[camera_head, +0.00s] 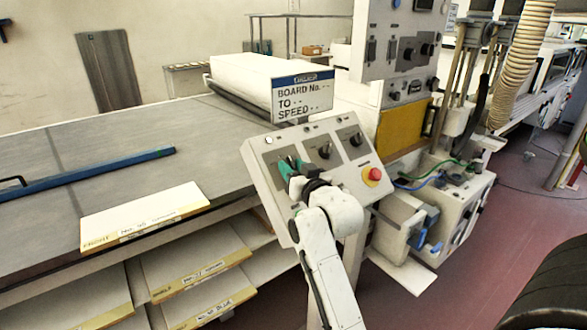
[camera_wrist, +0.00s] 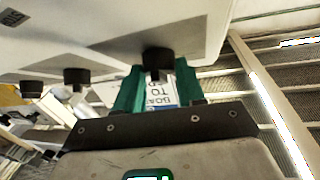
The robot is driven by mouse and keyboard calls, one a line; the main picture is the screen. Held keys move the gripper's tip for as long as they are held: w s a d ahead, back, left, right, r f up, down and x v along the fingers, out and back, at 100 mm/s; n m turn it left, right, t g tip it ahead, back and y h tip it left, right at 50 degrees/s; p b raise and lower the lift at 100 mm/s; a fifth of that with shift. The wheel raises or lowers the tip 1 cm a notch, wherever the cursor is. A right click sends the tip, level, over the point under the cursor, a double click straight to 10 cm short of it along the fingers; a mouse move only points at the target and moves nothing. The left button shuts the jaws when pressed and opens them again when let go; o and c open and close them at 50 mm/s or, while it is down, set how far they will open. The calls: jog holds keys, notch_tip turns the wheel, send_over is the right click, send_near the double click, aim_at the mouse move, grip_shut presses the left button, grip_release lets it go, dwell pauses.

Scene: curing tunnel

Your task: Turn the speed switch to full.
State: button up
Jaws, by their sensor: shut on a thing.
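A sloped grey-white control box (camera_head: 262,185) carries a row of black rotary switches and a red stop button on a yellow base (camera_head: 372,174). My gripper (camera_head: 287,166) is at the leftmost switch, and its green fingers hide most of that switch in the head view. In the wrist view my gripper (camera_wrist: 157,82) has one finger on each side of this black switch knob (camera_wrist: 158,59) and is shut on it. The middle switch (camera_head: 324,150) and the right switch (camera_head: 356,139) stand free. The switch labels are too small to read, so I cannot tell its setting.
TO SPEED" (camera_head: 302,95) stands behind the control box. A long grey table (camera_head: 120,150) on the left carries a blue bar (camera_head: 95,172) and a white board (camera_head: 145,212).

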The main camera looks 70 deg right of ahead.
jog(key=c, duration=0.3)
jog(key=shift+m+h, duration=0.3)
jog(key=shift+m, duration=0.1)
jog(key=m+g+b, duration=0.1)
jog(key=m, duration=0.1)
jog(key=m+g+h+b, duration=0.1)
jog(key=g, duration=0.1)
jog(key=m+g+b, duration=0.1)
jog(key=m+b, duration=0.1)
jog(key=shift+w+a+f+m+h, duration=0.1)
jog(key=shift+w+a+m+h, duration=0.2)
jog(key=shift+w+h, duration=0.1)
jog(key=m+g, duration=0.1)
jog(key=m+g+b, duration=0.1)
jog(key=m, duration=0.1)
jog(key=m+g+b, duration=0.1)
jog(key=shift+w+r+g, duration=0.15)
jog(key=shift+r+g, duration=0.1)
jog(key=shift+g, duration=0.15)
jog(key=shift+w+r+m+g+y+b, duration=0.1)
jog(key=shift+m+g+y+b, duration=0.2)
jog(key=shift+m+g, duration=0.65)
jog(key=shift+r+m+g+y+b, duration=0.1)
jog(key=shift+m+g+b, duration=0.35)
jog(key=shift+m, duration=0.8)
jog(key=o, duration=1)
jog(key=shift+o, duration=0.2)
